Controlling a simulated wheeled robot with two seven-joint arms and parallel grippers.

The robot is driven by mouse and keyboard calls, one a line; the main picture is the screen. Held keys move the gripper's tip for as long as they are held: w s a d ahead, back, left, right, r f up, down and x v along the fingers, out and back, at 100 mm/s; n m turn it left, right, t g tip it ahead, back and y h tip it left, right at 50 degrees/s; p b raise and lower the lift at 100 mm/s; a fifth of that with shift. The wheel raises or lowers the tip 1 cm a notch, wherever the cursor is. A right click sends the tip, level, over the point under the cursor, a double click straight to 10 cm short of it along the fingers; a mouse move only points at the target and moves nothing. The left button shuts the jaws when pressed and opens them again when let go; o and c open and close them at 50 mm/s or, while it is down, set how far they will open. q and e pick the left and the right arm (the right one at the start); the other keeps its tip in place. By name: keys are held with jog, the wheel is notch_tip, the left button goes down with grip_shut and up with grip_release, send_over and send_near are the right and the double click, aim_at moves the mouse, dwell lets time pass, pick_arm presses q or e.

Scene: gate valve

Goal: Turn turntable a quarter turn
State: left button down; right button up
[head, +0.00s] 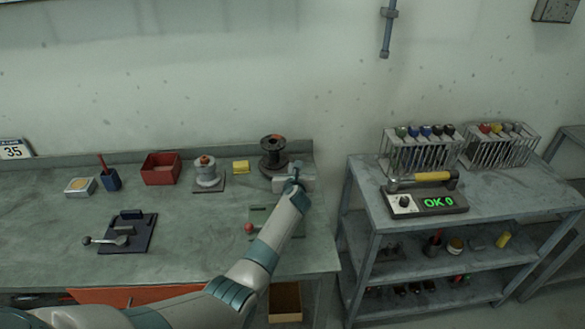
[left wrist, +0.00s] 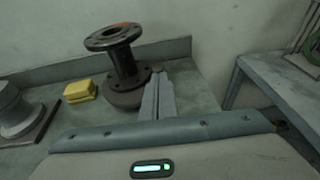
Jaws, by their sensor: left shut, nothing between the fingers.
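A dark flanged spool (head: 273,148) with an orange patch on top stands upright near the back right of the bench. It rests on a wide round dark base, which looks like the turntable (head: 270,170). The left wrist view shows the spool (left wrist: 122,60) and the round base (left wrist: 124,98) closer. My left gripper (head: 297,168) is just right of the base, shut and empty. Its fingers (left wrist: 158,80) are close beside the base's right edge; I cannot tell whether they touch. My arm hides the bench in front. My right gripper is not in view.
A yellow block (head: 240,167), a grey cylinder on a plate (head: 207,172) and a red bin (head: 161,168) stand left of the spool. A dark plate with a lever (head: 128,233) lies at front left. A shelf cart (head: 365,200) stands right, across a gap.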

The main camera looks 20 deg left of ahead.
pick_arm(q)
jog(key=shift+w+a, duration=0.1)
jog(key=shift+w, duration=0.15)
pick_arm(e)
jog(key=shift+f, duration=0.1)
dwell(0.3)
pick_arm(q)
jog(key=shift+w+b, duration=0.15)
jog(key=shift+b, duration=0.4)
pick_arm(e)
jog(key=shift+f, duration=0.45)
pick_arm(q)
jog(key=shift+w+d+n+g+y+b, duration=0.2)
jog(key=shift+n+g+y+b, duration=0.1)
jog(key=shift+n+y+b, duration=0.3)
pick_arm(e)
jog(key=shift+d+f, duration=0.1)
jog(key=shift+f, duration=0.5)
